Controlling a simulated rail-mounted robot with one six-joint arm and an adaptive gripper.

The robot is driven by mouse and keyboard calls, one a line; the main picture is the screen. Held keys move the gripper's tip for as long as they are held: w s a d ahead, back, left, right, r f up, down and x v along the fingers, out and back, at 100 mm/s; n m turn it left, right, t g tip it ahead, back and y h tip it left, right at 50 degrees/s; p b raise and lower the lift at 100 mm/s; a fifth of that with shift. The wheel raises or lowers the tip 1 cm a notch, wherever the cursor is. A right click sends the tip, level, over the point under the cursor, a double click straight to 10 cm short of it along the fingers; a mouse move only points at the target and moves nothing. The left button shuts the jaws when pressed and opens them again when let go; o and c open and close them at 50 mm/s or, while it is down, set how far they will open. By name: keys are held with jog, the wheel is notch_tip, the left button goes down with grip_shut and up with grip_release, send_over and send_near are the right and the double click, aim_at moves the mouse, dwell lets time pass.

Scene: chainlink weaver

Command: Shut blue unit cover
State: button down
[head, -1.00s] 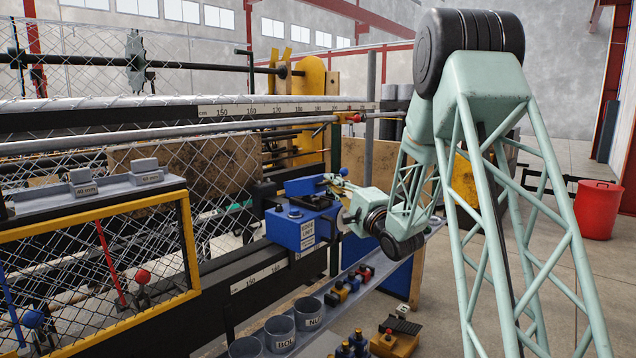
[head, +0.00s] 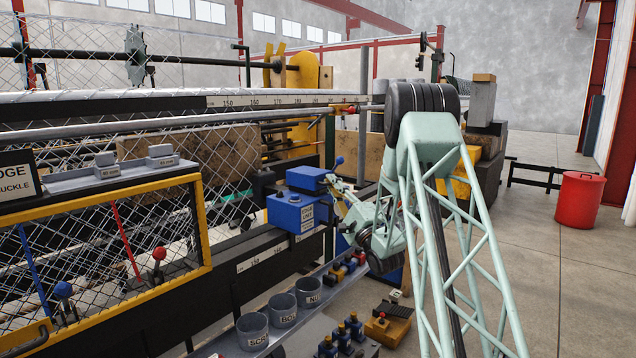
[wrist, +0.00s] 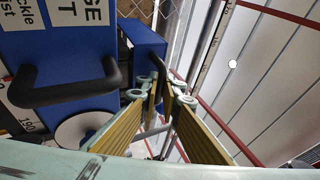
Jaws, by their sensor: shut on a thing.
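The blue unit (head: 290,213) is a box with a white label on its front, mounted on the machine's dark beam. Its blue cover (head: 307,179) stands raised at a tilt above the box's back part. In the wrist view the blue unit (wrist: 60,60) fills the left, with a black handle and white labels. The cover (wrist: 146,52) reaches the fingertips of my gripper (wrist: 161,88). The exact contact is small and partly hidden by the fingers.
A blue-knobbed lever (head: 339,161) stands close behind my gripper. Grey bins (head: 282,308) and small coloured parts lie on the shelf below. A yellow-framed mesh guard (head: 205,225) is at left. A red bin (head: 579,200) stands on open floor at right.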

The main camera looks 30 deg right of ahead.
jog(key=shift+f, duration=0.25)
dwell(0.3)
jog(key=c, duration=3.1)
grip_release()
jog(key=shift+s+d, duration=0.1)
jog(key=shift+s, duration=0.1)
jog(key=v, duration=1.1)
jog(key=shift+s+f, duration=0.3)
